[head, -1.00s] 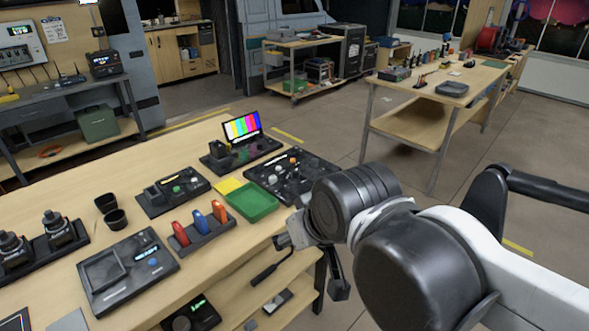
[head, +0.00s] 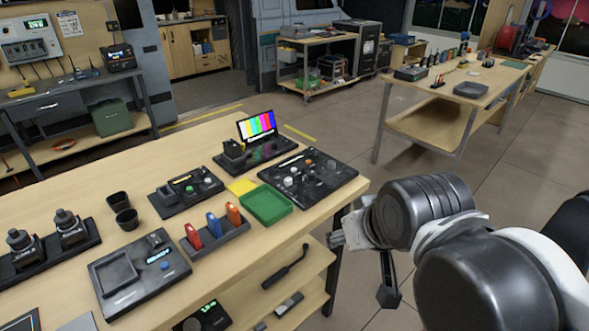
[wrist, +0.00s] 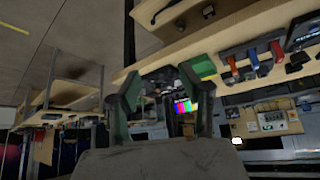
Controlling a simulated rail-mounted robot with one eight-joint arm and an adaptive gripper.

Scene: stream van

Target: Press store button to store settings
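No button is readable as "store" at this size. A dark console (head: 137,272) with a lit display and a blue button (head: 165,265) lies at the table's front. A smaller dark box (head: 186,190) with a green button lies behind it. A black panel (head: 322,166) with several knobs and an orange button lies at the right end. My gripper (wrist: 162,95) is open and empty in the wrist view, its two fingers well apart. In the head view a dark finger (head: 388,290) hangs right of the table edge, apart from all devices.
A lower shelf (head: 307,268) is below. Open floor lies to the right.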

